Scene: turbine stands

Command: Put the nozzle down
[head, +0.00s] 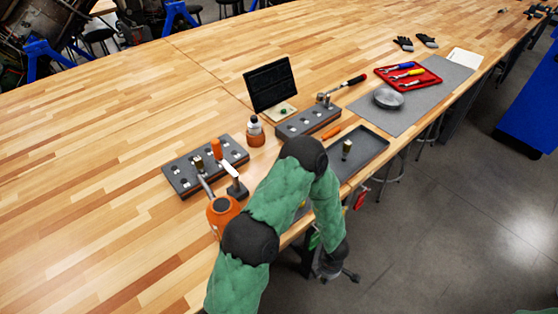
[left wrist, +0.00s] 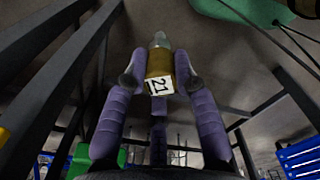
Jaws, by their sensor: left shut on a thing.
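My left gripper (left wrist: 160,82) is shut on a nozzle (left wrist: 161,70) in the left wrist view. The nozzle has a brass-coloured body, a grey tip and a white label reading 21. The purple fingers press it from both sides. In the head view my green-sleeved left arm bends over the table's front edge, with the gripper (head: 328,265) hanging low beyond that edge. The nozzle cannot be made out there. A grey tray (head: 367,155) with a small brass-topped piece (head: 347,149) standing in it lies beside the arm. My right gripper is not in view.
A slotted block (head: 180,179) with several small fittings lies left of the arm, another block (head: 293,126) behind it. An orange-brown bottle (head: 255,132), a dark screen (head: 270,84) and a red tool tray (head: 432,79) stand on the wooden table (head: 130,120). Its left part is clear.

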